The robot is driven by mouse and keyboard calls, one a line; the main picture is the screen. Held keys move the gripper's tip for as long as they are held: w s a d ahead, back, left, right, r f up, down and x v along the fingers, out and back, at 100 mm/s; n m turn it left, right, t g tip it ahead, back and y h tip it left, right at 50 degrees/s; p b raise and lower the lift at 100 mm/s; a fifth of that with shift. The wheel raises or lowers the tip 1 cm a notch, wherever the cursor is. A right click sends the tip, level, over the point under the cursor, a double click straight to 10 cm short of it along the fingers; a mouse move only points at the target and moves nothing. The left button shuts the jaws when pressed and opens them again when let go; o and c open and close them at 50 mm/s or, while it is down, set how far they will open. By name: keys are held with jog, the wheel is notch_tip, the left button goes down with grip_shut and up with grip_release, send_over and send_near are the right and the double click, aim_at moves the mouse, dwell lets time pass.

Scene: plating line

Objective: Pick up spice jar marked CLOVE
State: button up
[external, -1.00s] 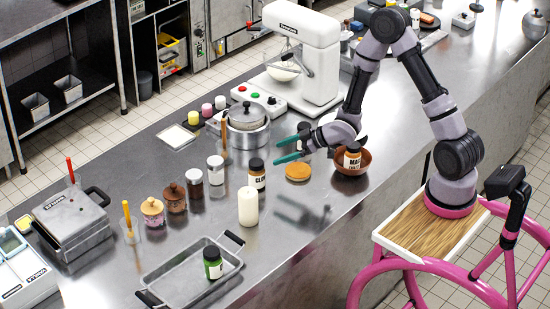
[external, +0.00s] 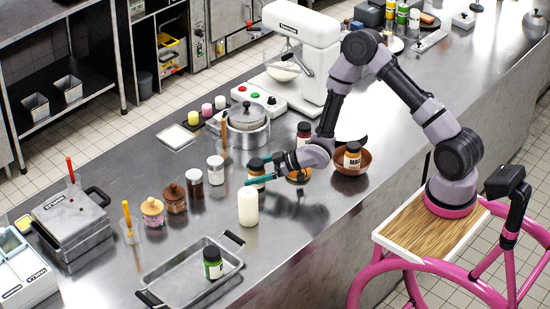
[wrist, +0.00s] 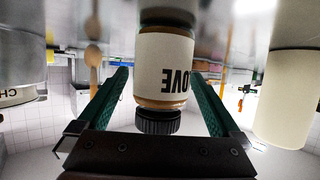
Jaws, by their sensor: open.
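The spice jar marked CLOVE (external: 256,165) has a black lid and a white label, and it stands on the steel counter. In the wrist view the jar (wrist: 163,62) appears upside down, with "LOVE" readable on its label. My gripper (external: 259,174) is at the jar, with its green fingers open. In the wrist view one finger of my gripper (wrist: 158,80) shows on each side of the jar. The jar is between the fingers, with small gaps visible, and they are not closed on it. The fingers partly hide the jar in the external view.
A white candle (external: 248,207) stands close in front of the jar. A white-lidded jar (external: 215,170) and a pot (external: 247,134) stand nearby. A labelled jar (external: 352,158) sits in a brown bowl (external: 368,163). A tray (external: 169,263) holds a green jar (external: 212,264).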

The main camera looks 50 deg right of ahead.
jog(key=shift+x, duration=1.1)
grip_shut()
